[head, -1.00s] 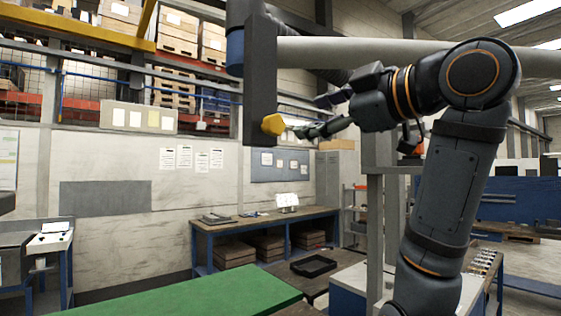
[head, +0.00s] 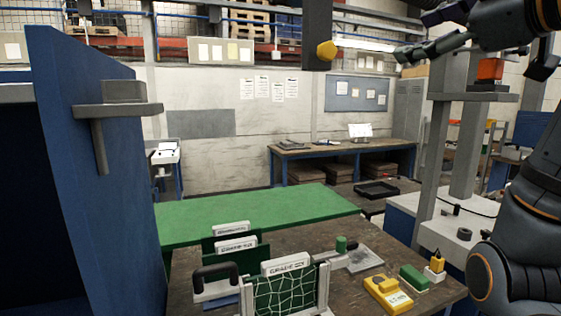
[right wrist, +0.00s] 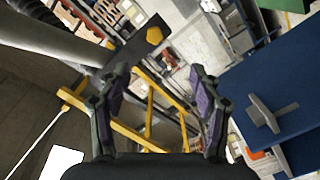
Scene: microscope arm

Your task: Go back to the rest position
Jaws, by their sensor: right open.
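My right gripper (head: 402,54) is at the upper right of the head view, with its fingers pointing left. It is open and empty; the right wrist view shows its two fingers spread apart (right wrist: 160,75). A yellow faceted knob (head: 326,50) sits on the lower end of a dark hanging bar (head: 316,20), left of the fingertips and apart from them in the head view. In the right wrist view the knob (right wrist: 154,35) shows beyond the gap between the fingers. My left gripper is not in view.
A brown workbench (head: 350,245) holds white labelled cards in holders, a green net frame (head: 285,290) and a yellow device (head: 387,293). A blue panel (head: 95,170) with a grey bracket stands at left. A grey post (head: 428,170) with a shelf stands below my right arm.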

